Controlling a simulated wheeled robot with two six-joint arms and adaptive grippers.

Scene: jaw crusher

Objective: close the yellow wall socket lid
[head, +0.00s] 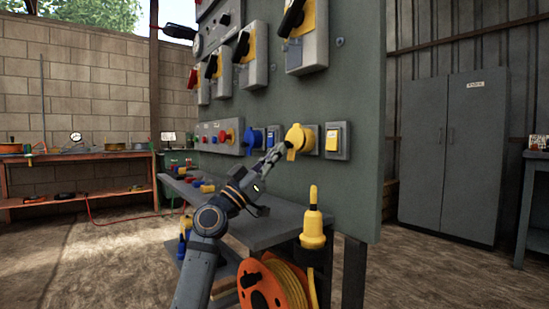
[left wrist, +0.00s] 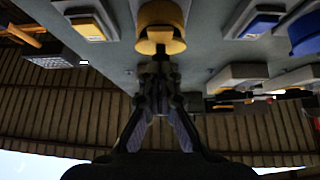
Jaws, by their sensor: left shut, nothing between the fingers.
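The yellow wall socket (head: 300,138) is on the grey-green panel, between the blue socket and a yellow switch. Its rounded lid is at the front; I cannot tell for sure how far it stands open. In the left wrist view the socket (left wrist: 162,14) is at the top centre, with its yellow rim towards my gripper. My left gripper (head: 283,149) is shut and empty, its fingertips right at the left side of the socket in the head view. In the left wrist view its fingertips (left wrist: 158,62) are just below the socket's rim; contact cannot be told. My right gripper is not in view.
A blue socket (head: 254,138) and a yellow switch (head: 333,140) flank the yellow socket. Below are a grey shelf (head: 265,226), a yellow plug (head: 313,226) standing upright and an orange cable reel (head: 270,285). Lever switches (head: 245,48) are above. A grey cabinet (head: 452,150) stands at the right.

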